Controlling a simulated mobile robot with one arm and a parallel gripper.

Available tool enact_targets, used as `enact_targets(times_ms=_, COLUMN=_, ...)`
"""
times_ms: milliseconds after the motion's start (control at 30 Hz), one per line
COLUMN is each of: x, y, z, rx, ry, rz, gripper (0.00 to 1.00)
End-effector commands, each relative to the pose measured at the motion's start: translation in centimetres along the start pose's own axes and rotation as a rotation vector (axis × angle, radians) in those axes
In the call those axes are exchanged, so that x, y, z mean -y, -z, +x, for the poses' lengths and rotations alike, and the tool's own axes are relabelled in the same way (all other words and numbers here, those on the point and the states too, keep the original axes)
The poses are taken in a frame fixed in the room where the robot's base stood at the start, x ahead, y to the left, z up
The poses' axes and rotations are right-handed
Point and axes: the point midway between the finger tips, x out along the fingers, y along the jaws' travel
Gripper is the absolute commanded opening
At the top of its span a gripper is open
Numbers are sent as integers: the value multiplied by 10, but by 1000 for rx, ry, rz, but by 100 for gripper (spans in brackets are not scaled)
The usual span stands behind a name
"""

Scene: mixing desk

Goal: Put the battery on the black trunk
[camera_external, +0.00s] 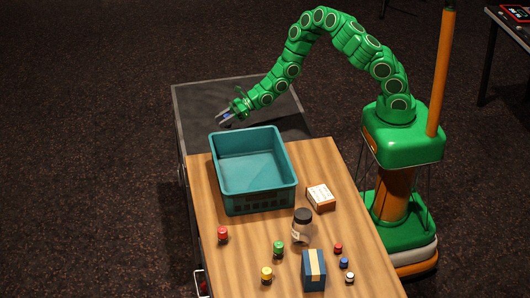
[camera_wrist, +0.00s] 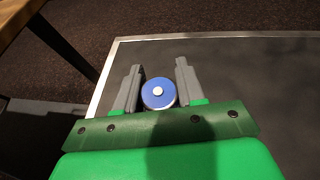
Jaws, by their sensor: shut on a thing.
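The battery (camera_wrist: 158,93) shows in the wrist view as a round blue end with a pale terminal, between the two grey fingers. My gripper (camera_wrist: 157,85) is shut on it. In the external view my gripper (camera_external: 225,118) is over the black trunk (camera_external: 190,100), beyond the far end of the wooden table, with a bit of blue at its fingers. The trunk's dark top with a pale metal edge (camera_wrist: 250,39) also fills much of the wrist view. I cannot tell whether the battery touches the trunk.
A teal crate (camera_external: 285,177) stands on the wooden table (camera_external: 240,240) close to the trunk. A small box (camera_external: 320,198), a jar (camera_external: 302,230), a blue box (camera_external: 313,270) and several small coloured items stand nearer the front. The trunk top looks clear.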

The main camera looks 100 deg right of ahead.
Motion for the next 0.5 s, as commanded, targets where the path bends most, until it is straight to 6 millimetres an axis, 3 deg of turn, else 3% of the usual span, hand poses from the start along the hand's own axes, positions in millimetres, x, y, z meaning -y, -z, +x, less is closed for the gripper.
enact_targets(times_ms=500, x=0, y=30, z=12, rx=-2, ry=-2, rz=0, gripper=3)
